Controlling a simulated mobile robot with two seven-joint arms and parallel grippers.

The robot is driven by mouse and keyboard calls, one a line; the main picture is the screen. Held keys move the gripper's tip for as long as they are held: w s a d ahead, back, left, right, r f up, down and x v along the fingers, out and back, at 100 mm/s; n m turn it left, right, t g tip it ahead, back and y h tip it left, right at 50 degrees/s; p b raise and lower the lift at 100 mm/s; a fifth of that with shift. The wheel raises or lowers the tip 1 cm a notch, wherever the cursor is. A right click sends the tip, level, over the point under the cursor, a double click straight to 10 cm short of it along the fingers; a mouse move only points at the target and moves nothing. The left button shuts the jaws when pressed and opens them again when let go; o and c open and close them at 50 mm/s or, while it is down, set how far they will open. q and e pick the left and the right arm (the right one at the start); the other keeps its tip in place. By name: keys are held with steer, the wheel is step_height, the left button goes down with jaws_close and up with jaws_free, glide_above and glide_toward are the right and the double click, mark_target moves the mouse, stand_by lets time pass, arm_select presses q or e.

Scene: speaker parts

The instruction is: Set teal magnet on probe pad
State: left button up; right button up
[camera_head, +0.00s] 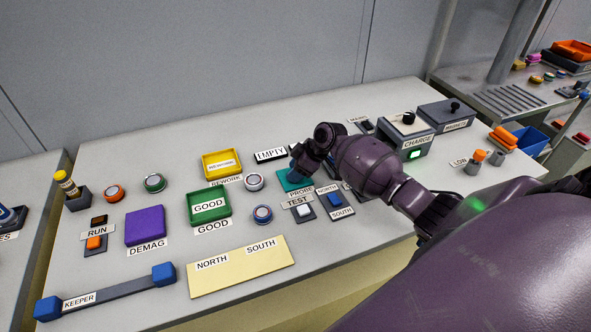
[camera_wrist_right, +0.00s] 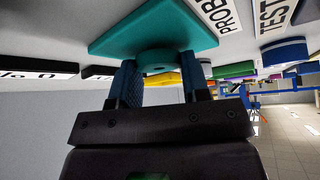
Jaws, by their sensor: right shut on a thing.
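The teal probe pad (camera_head: 287,184) lies on the table behind the PROBE label (camera_head: 301,193). It also shows in the wrist view as a flat teal plate (camera_wrist_right: 120,38). My right gripper (camera_head: 298,175) is over the pad, pointing down. In the right wrist view its two blue fingers (camera_wrist_right: 160,80) are shut on the teal magnet (camera_wrist_right: 160,60), a round ring-like piece. The magnet is at the pad's face; I cannot tell whether it touches. In the head view the gripper hides the magnet. My left gripper is not in view.
A white TEST button (camera_head: 303,211) and a blue button (camera_head: 334,200) sit just in front of the pad. The green GOOD tray (camera_head: 209,219), yellow REWORK tray (camera_head: 222,175) and ringed discs (camera_head: 254,181) stand to the left. The CHARGE box (camera_head: 403,143) is to the right.

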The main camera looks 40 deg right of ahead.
steer(key=shift+f, duration=0.15)
stand_by(0.3)
steer(key=o, duration=1)
steer(key=shift+o, duration=1)
steer(key=shift+f, duration=0.1)
steer(key=shift+s, duration=0.1)
steer(key=p+v, duration=0.1)
steer(key=v, duration=1)
